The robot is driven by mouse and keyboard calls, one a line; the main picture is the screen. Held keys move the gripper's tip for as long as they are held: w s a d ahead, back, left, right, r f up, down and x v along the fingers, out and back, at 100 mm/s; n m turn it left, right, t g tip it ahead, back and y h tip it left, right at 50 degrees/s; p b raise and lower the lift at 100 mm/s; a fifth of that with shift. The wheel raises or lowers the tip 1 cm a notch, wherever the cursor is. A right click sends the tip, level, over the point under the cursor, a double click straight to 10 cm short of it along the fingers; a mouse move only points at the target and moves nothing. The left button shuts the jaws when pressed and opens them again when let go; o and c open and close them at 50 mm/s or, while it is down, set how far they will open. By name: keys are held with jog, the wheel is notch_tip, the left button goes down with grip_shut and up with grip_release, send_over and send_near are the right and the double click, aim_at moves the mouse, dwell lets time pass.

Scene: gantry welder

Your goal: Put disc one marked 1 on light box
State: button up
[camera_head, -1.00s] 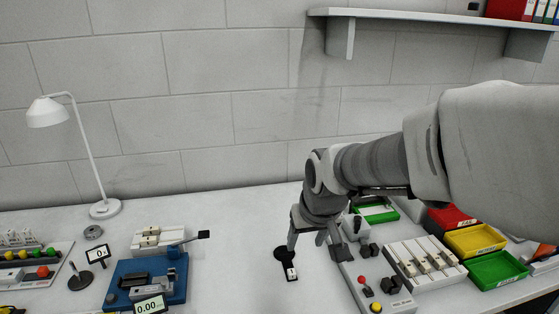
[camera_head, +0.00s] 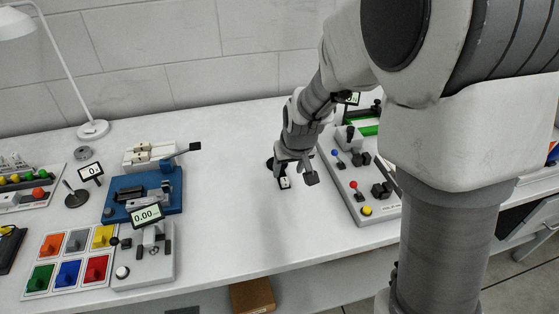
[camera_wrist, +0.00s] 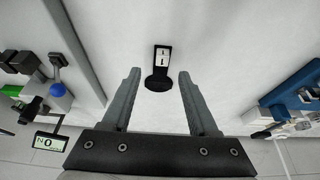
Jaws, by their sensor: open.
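A small black disc (camera_wrist: 157,84) lies on the white bench, joined to a black-framed white tag (camera_wrist: 162,57) with dark marks that look like a 1. The tag (camera_head: 285,182) also shows in the head view, the disc partly behind my gripper. My gripper (camera_wrist: 160,74) is open and empty, its two fingers on either side of the disc in the picture, apart from it. In the head view my gripper (camera_head: 296,170) hangs over the tag. I cannot tell for sure which thing is the light box; a green-edged panel (camera_head: 366,129) is partly hidden behind my arm.
A grey control panel (camera_head: 352,190) with coloured knobs stands close right of my gripper. A blue machine (camera_head: 145,190), a display unit (camera_head: 145,258) and coloured tiles (camera_head: 68,273) stand left. A lamp (camera_head: 93,129) is at back left.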

aim_at(285, 180)
jog(key=b+x, duration=0.1)
jog(key=x, duration=0.4)
jog(key=shift+s+a+f, duration=0.15)
jog(key=shift+a+f, duration=0.05)
grip_shut()
